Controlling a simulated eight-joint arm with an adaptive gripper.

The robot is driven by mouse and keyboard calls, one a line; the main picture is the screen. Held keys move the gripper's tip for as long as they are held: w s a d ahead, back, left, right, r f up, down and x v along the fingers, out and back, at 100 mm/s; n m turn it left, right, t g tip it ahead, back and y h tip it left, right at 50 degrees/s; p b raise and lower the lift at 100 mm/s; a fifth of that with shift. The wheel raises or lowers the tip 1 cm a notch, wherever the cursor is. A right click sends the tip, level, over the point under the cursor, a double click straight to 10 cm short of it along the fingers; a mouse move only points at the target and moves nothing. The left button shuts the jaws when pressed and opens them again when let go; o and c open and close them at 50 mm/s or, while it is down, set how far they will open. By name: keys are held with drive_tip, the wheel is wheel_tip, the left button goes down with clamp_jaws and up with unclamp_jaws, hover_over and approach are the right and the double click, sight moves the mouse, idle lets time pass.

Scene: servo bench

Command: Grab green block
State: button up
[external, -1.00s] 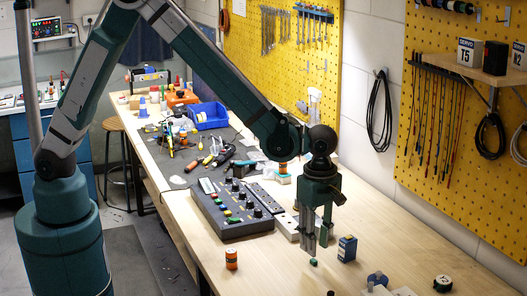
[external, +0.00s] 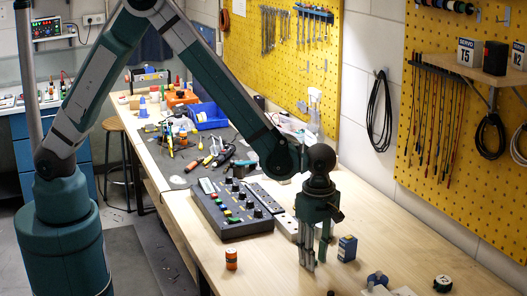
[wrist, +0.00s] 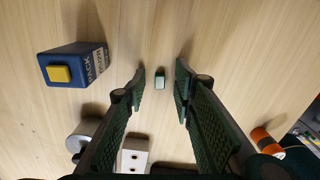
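The green block (wrist: 160,79) is small and sits on the wooden bench top. In the wrist view it lies between the tips of my open gripper (wrist: 161,77), with a gap on each side. In the external view my gripper (external: 312,262) points down with its fingertips close to the bench. The block cannot be made out there; the fingers seem to hide it. Nothing is held.
A blue box (external: 347,248) stands just right of my gripper and also shows in the wrist view (wrist: 75,65). An orange cylinder (external: 231,259) stands to the left. A blue round part (external: 377,280) is in front.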

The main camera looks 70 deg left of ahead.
drive_tip(key=c, duration=0.7)
drive_tip(key=shift+r, duration=0.1)
wheel_tip(320, 180, up, 10)
idle(0.8)
idle(1.0)
